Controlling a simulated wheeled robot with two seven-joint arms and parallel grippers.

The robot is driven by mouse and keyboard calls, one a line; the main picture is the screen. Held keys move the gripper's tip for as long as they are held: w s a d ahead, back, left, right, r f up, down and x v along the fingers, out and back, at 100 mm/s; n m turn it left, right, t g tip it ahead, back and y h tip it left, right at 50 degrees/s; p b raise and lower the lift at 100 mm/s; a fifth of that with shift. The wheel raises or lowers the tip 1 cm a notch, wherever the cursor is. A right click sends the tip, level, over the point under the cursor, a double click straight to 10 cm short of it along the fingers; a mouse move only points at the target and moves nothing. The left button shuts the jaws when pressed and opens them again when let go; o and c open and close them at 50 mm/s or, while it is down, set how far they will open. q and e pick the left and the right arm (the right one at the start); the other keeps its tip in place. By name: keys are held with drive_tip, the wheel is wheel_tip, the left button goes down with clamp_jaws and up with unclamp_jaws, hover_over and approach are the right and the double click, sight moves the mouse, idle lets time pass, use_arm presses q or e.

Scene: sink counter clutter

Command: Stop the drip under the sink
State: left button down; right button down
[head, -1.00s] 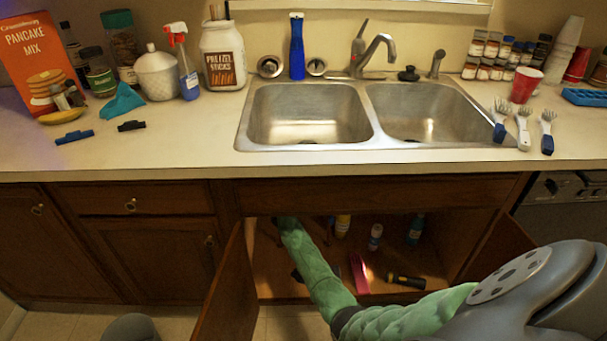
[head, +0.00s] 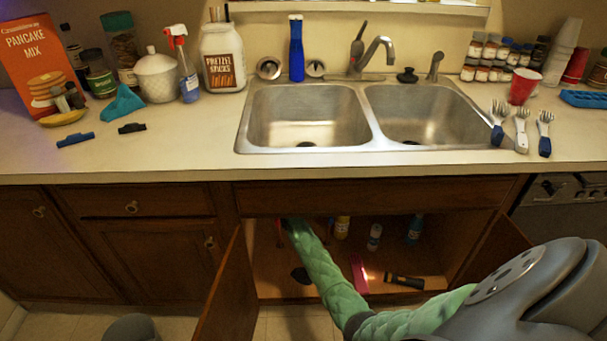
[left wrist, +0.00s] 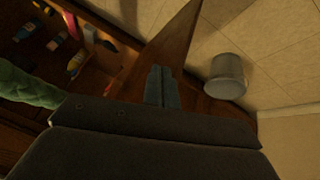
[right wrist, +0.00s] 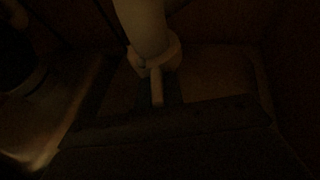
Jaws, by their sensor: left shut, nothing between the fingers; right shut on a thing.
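Under the sink, the cabinet (head: 262,262) stands open. My right arm reaches into its back left, and its gripper is hidden in the head view. In the dark right wrist view a pale pipe (right wrist: 141,22) comes down to a ring-like collar (right wrist: 168,56) with a short pale tab (right wrist: 157,88) below. My right gripper (right wrist: 158,98) is shut on what looks like this tab; the dimness hides its exact shape. No drip can be made out. My left gripper (left wrist: 163,88) is shut and empty, outside the cabinet near the open left door (left wrist: 168,38).
The left door also shows in the head view (head: 228,295). Several bottles (head: 375,237), a pink object (head: 359,275), a flashlight (head: 404,281) and a dark object (head: 299,275) are on the cabinet floor. A grey bucket (left wrist: 228,75) stands near the left door. The sink (head: 310,115) is above.

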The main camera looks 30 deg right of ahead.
use_arm(q)
wheel_tip(320, 180, down, 28)
drive_tip(key=t+b, duration=0.2)
drive_tip(key=b, duration=0.7)
drive_tip(key=shift+s+d+f+n+t, duration=0.15)
drive_tip(key=shift+s+d+n+t, duration=0.15)
drive_tip(key=shift+s+d+n, duration=0.1)
use_arm(e)
drive_tip(key=d+n+t+y, duration=0.1)
drive_tip(key=n+t+y, duration=0.1)
drive_tip(key=y, duration=0.4)
drive_tip(key=n+t+y, duration=0.3)
drive_tip(key=n+y, duration=0.2)
drive_tip(key=y, duration=0.1)
drive_tip(key=s+d+n+t+y, duration=0.1)
drive_tip(key=n+t+y, duration=0.1)
drive_tip(key=y, duration=0.4)
drive_tip(key=shift+d+n+t, duration=0.3)
drive_tip(key=shift+d+n, duration=0.05)
drive_tip(key=shift+n, duration=0.35)
use_arm(q)
drive_tip(key=shift+a, duration=0.1)
use_arm(e)
drive_tip(key=c, duration=1.5)
unclamp_jaws()
drive_tip(key=shift+s+f, duration=0.1)
drive_tip(key=shift+s, duration=0.05)
